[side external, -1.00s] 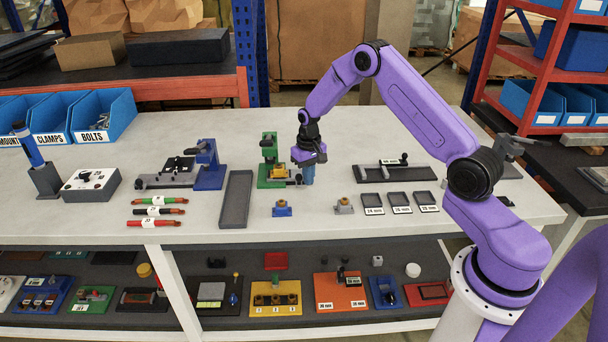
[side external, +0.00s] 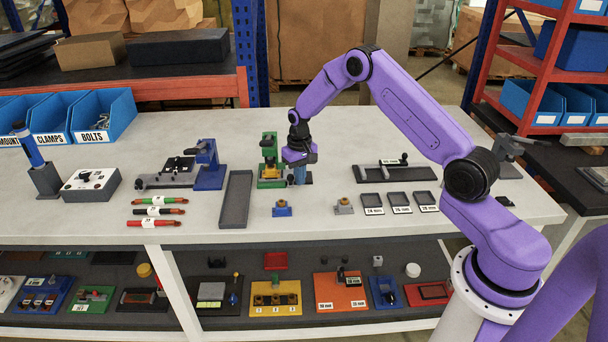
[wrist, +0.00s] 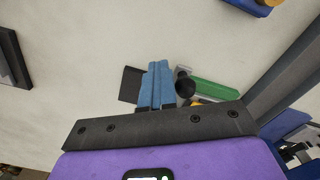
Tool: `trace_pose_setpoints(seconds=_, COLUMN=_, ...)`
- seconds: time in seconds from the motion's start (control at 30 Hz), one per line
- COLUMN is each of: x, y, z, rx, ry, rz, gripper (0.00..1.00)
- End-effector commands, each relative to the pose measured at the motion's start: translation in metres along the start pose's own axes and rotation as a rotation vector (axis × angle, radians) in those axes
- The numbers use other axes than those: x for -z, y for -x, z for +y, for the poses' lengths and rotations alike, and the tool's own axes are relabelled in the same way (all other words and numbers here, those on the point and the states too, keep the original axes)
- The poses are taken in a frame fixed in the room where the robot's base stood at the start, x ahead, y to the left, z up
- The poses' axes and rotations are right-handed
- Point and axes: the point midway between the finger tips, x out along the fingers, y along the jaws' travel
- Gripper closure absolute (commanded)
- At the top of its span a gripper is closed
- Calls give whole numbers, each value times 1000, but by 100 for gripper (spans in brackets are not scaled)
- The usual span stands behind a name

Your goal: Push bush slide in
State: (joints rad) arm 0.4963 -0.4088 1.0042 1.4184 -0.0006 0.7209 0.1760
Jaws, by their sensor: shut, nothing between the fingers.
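The green fixture (side external: 268,160) stands upright near the middle of the bench, with a yellow bush part (side external: 270,171) low on it. Its green base (wrist: 214,89) shows in the wrist view, with a round black knob (wrist: 184,87) at its near end. My gripper (side external: 299,180) is low, just right of the fixture. Its blue fingers (wrist: 158,68) are shut and empty, right beside the knob in the wrist view; I cannot tell whether they touch it. In the side view my gripper hides most of the slide end, and a dark plate (side external: 309,179) shows past it.
A long grey tray (side external: 236,200) lies left of the fixture. Small blue (side external: 282,209) and grey (side external: 344,206) blocks sit in front. A dark rail plate (side external: 396,174) lies to the right. The blue clamp fixture (side external: 209,168) stands farther left.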

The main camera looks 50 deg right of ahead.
Motion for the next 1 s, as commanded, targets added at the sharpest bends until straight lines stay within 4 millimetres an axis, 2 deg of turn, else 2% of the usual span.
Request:
trace_pose_setpoints(seconds=0.63, x=1, y=2, z=-3, rx=2, ry=4, rz=6, gripper=100)
trace_pose_setpoints(seconds=1.0, x=-4, y=13, z=6, rx=1, ry=1, rz=4, gripper=100)
